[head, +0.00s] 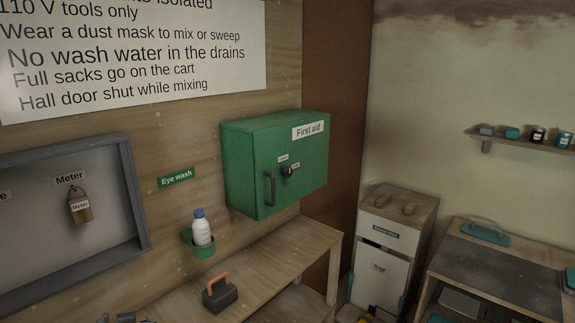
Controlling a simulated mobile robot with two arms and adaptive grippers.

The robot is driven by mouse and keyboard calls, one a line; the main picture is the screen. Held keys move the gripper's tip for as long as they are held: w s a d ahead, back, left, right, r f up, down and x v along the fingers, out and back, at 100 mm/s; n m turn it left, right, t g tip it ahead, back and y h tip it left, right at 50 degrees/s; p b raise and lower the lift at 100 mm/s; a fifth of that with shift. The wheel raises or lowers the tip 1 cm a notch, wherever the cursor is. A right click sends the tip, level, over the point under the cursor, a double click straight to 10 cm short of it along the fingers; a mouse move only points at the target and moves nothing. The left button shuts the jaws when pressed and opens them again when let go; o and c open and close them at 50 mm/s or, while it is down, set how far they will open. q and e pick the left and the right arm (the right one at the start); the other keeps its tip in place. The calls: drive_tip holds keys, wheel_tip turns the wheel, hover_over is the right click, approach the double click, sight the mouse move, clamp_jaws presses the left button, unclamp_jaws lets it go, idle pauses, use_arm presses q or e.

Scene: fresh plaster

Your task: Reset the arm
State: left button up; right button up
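Neither my left nor my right gripper can be made out in the head view. No arm of mine shows clearly either. Small grey shapes (125,318) are cut off by the bottom edge at the left, and I cannot tell what they are.
A green first aid cabinet (245,150) juts from the wooden wall. An eye wash bottle (201,230) sits in a green holder below it. A dark block with an orange handle (220,294) stands on the wooden bench (285,258). A white-fronted cabinet (378,275) and a worktable (505,262) are right.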

use_arm(q)
drive_tip(key=s+d+f+m+g+h, duration=0.2)
drive_tip(key=s+d+f, duration=0.3)
drive_tip(key=s, duration=0.4)
drive_tip(key=s+d+f+m+g+h, duration=0.2)
drive_tip(key=s+d+f+h, duration=0.1)
drive_tip(key=s+f, duration=0.5)
drive_tip(key=s+d+f+m+g+h, duration=0.25)
drive_tip(key=s+d+f, duration=0.25)
drive_tip(key=s, duration=0.5)
wheel_tip(320, 180, down, 27)
drive_tip(key=g+b, duration=0.1)
drive_tip(key=b, duration=0.3)
drive_tip(key=s+a+f+g+b, duration=0.1)
drive_tip(key=s+a+f+b, duration=0.2)
drive_tip(key=s+f, duration=1.5)
wheel_tip(320, 180, down, 4)
drive_tip(key=shift+a+r+y+b, duration=0.15)
drive_tip(key=shift+y+b, duration=0.3)
drive_tip(key=shift+b, duration=0.05)
